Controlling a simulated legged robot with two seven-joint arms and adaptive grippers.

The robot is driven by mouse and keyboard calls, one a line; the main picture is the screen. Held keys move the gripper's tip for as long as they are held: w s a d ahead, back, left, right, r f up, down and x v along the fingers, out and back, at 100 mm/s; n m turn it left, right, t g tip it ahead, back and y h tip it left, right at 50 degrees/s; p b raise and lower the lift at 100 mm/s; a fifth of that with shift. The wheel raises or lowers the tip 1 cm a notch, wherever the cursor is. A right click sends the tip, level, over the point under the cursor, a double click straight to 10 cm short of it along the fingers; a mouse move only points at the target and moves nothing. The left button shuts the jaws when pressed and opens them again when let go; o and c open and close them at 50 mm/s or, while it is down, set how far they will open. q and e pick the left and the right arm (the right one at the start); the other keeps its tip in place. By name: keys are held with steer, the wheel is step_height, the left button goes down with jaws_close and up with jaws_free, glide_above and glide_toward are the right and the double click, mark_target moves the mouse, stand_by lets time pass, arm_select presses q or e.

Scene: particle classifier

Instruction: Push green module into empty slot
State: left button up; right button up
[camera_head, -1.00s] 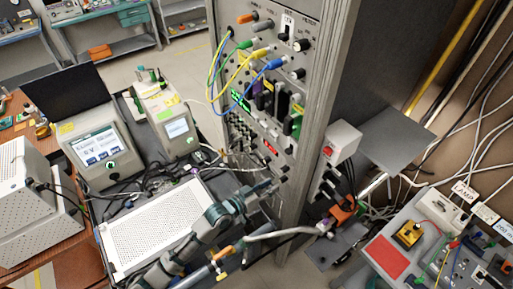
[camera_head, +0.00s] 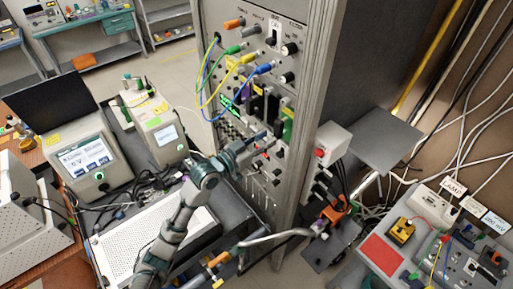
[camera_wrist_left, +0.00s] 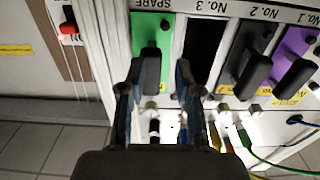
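The green module (camera_wrist_left: 150,35) with a black handle sits in the bay marked SPARE in the wrist view, which shows the labels upside down. In the head view the green module (camera_head: 288,126) is on the rack front. The empty slot (camera_wrist_left: 203,50) is the dark opening beside it, marked No.3. My left gripper (camera_wrist_left: 157,75) is open. Its two fingers are in front of the panel, one on each side of the module's handle in the picture. I cannot tell whether they touch it. In the head view my left gripper (camera_head: 262,143) is close to the rack. My right gripper is not visible.
Dark grey (camera_wrist_left: 247,70) and purple (camera_wrist_left: 292,50) modules fill the bays marked No.2 and No.1. Blue, yellow and green cables (camera_head: 222,85) hang above the slots. A cart with a perforated white box (camera_head: 145,235) stands below my left arm. A grey box with a red button (camera_head: 325,150) is on the rack's side.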

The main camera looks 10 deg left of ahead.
mark_target(282, 137)
arm_select(q)
steer(key=shift+w+d+r, duration=0.35)
steer(key=shift+w+d, duration=0.3)
steer(key=shift+d, duration=0.2)
steer(key=d, duration=0.1)
steer(key=w+d, duration=0.1)
steer(key=d, duration=0.1)
steer(key=shift+f, duration=0.15)
steer(key=shift+w+d+f, duration=0.1)
steer(key=shift+w+d, duration=0.15)
steer(key=shift+d, duration=0.1)
steer(key=shift+o, duration=0.5)
steer(key=shift+s+a, duration=0.1)
steer(key=shift+a, duration=0.05)
steer(key=c, duration=0.4)
steer(key=shift+a+f, duration=0.1)
steer(key=shift+a, duration=0.2)
jaws_close()
steer(key=shift+w+a+f, duration=0.1)
steer(key=shift+w+a, duration=0.15)
steer(key=shift+a, duration=0.35)
steer(key=shift+o, duration=1.5)
jaws_free()
steer(key=shift+s+d, duration=0.2)
steer(key=shift+d, duration=0.2)
steer(key=shift+s+d+r, duration=0.1)
steer(key=shift+d+r, duration=0.1)
steer(key=shift+d, duration=0.1)
steer(key=shift+a, duration=0.4)
